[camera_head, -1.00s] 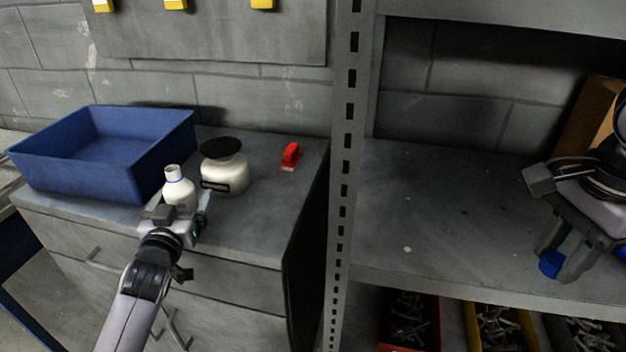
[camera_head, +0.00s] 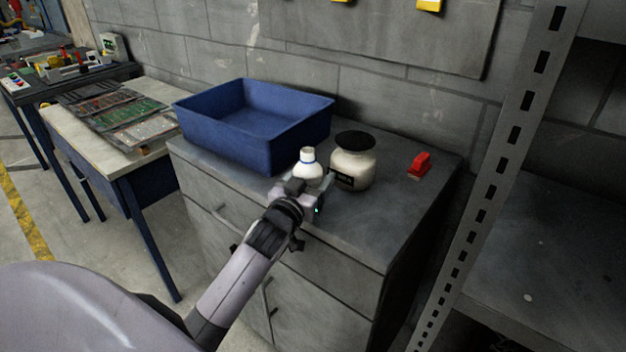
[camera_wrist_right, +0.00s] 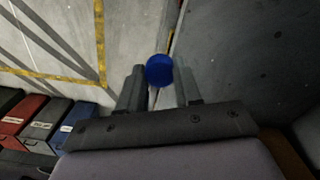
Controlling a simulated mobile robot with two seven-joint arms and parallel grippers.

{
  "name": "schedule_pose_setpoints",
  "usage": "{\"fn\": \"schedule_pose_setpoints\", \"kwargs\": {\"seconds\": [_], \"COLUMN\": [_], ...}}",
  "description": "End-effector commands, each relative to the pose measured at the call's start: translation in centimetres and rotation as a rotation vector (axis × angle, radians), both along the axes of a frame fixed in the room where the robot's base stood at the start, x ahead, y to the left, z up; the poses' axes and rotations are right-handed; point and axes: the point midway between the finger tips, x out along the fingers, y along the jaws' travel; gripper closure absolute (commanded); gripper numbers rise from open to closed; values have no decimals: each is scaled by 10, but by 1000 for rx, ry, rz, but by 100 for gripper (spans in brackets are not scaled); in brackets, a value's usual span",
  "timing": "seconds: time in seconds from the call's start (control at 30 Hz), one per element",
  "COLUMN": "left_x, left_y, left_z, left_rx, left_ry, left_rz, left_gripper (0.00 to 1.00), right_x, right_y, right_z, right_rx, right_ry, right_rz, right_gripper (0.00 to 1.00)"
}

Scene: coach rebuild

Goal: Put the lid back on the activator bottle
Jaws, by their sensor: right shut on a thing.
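The right gripper and lid are outside the head view.
A cream jar (camera_head: 353,165) with a black top stands just right of the bottle. A blue bin (camera_head: 222,145) sits behind left, and a red-handled object (camera_head: 419,165) lies farther right. A perforated shelf post (camera_head: 500,150) rises right of the cabinet.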

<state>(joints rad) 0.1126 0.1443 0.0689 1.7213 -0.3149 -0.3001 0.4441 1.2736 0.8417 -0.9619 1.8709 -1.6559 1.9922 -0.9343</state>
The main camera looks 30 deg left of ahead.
Motion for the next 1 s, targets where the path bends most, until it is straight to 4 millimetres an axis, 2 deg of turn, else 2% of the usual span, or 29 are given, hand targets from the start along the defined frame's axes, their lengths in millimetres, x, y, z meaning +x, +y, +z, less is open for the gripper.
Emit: {"fn": "schedule_pose_setpoints", "kwargs": {"seconds": [0.17,0.37,0.47,0.7,0.8,1.0], "left_x": [0,0,0,0,0,0], "left_y": [0,0,0,0,0,0], "left_z": [8,37,61,129,152,184], "left_rx": [2,2,4,3,3,1], "left_ry": [-3,-8,-9,-12,-9,-7], "left_rz": [0,-1,-1,-1,-1,-1], "left_gripper": [73,73,73,73,73,73], "right_x": [0,0,0,0,0,0], "right_y": [0,0,0,0,0,0], "right_z": [1,6,9,15,17,18], "right_rx": [0,0,0,0,0,0], "right_ry": [0,0,0,0,0,0], "right_rz": [0,0,0,0,0,0], "right_gripper": [94,94,94,94,94,94]}}
